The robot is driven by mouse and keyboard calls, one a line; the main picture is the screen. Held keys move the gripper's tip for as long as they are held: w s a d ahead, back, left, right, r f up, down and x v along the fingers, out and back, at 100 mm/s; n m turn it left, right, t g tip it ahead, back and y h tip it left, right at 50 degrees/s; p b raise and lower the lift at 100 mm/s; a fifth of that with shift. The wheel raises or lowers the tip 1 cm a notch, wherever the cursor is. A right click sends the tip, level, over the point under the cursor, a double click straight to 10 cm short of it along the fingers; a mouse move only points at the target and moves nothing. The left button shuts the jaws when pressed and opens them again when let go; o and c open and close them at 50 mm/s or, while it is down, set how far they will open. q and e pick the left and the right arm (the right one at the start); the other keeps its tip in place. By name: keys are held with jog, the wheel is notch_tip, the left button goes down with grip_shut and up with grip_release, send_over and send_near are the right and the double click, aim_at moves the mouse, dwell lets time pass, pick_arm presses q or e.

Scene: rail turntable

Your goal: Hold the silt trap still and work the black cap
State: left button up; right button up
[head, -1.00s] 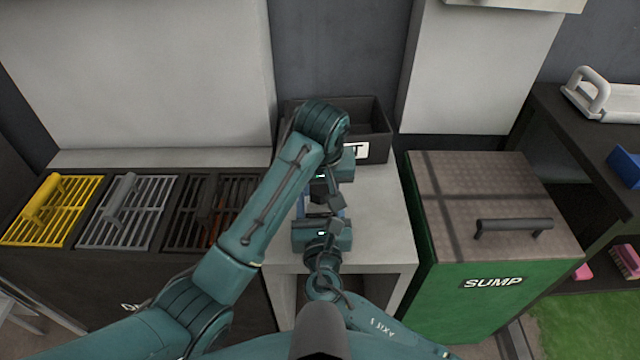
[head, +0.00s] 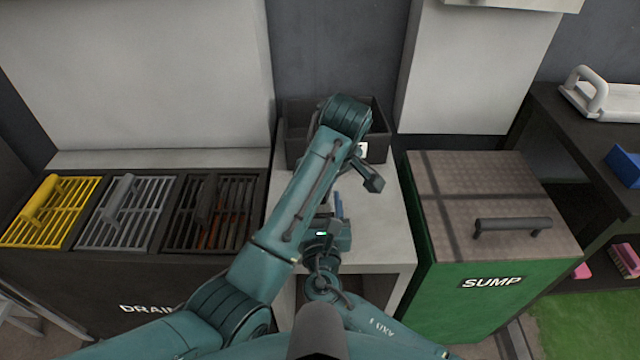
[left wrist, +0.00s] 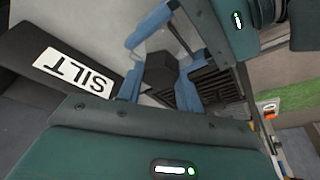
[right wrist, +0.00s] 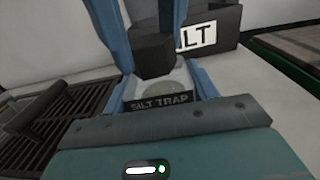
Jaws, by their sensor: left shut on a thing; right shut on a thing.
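The black cap (right wrist: 153,55) is a dark faceted block above the silt trap (right wrist: 160,104), a pale body with a black name label in the right wrist view. The cap also shows in the left wrist view (left wrist: 160,72). My left gripper (left wrist: 158,85) is shut on the cap, with blue fingers at either side of it. My right gripper (head: 324,235) is shut on the trap, low over the pale bench. It also shows at the upper right of the left wrist view. In the head view my left arm hides most of the trap and cap.
A dark bin (head: 294,135) with a white label stands at the back of the bench (head: 385,215). Drain grates (head: 130,212) lie to the left. The green sump box (head: 490,285) with a handled lid stands to the right. The bench's right side is clear.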

pick_arm(q)
jog(key=shift+d+r, duration=0.1)
jog(key=shift+r, duration=1.55)
pick_arm(e)
jog(key=o, duration=1.4)
jog(key=shift+o, duration=0.2)
pick_arm(q)
jog(key=shift+f, duration=0.1)
pick_arm(e)
jog(key=s, duration=0.8)
jog(key=shift+s+d+f, duration=0.15)
jog(key=shift+d+f, duration=0.05)
jog(key=shift+f, duration=0.2)
pick_arm(q)
jog(key=shift+d+f, duration=0.1)
jog(key=shift+f, duration=0.1)
pick_arm(e)
jog(key=w, duration=0.8)
jog(key=shift+a+f, duration=0.1)
jog(key=shift+a, duration=0.1)
pick_arm(q)
jog(key=shift+f, duration=0.4)
pick_arm(e)
jog(key=shift+w+r, duration=0.1)
jog(key=shift+r, duration=0.15)
pick_arm(q)
jog(key=shift+s, duration=0.1)
